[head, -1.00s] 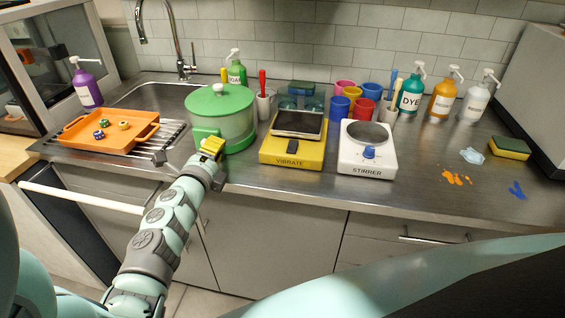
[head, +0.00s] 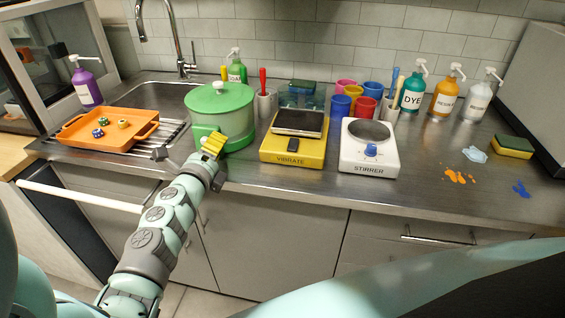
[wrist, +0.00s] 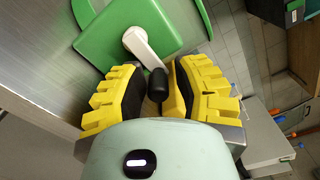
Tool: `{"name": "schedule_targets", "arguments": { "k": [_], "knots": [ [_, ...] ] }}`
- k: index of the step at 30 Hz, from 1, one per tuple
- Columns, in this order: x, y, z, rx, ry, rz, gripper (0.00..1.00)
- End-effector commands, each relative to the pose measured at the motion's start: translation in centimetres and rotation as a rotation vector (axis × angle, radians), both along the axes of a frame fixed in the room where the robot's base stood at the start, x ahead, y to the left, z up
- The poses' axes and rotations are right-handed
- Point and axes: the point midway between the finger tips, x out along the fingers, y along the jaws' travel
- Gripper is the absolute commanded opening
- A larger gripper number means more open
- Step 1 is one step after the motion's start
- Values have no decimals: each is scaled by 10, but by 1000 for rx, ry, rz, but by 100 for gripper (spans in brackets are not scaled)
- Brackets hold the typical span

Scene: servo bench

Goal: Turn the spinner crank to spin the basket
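The spinner (head: 222,103) is a green-lidded pot with a translucent body and a white knob on top, standing on the counter left of the yellow vibrate unit. A green block (wrist: 150,30) juts from its front and carries a white crank arm (wrist: 138,47) with a black crank knob (wrist: 157,83). My gripper (head: 213,146) with yellow fingers is at the front of this block. In the wrist view the fingers stand on both sides of the black knob with small gaps showing, so it looks open around it. The basket inside cannot be made out.
The vibrate unit (head: 290,153) and the white stirrer (head: 368,160) stand to the right. Cups and bottles line the back. The front right counter is clear except for spills and a sponge (head: 512,146).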

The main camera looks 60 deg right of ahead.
Motion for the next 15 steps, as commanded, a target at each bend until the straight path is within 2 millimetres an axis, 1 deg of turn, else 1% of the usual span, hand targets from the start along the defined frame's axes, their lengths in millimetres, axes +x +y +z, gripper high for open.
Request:
{"name": "schedule_targets", "arguments": {
  "k": [1, 5, 12, 15],
  "knots": [
    [-1, 0, 0, 0, 0, -1, 35],
    [0, 0, 0, 0, 1, -1, 48],
    [0, 0, -1, 1, 1, 0, 48],
    [-1, 4, -1, 2, 2, 1, 48]
  ]
}}
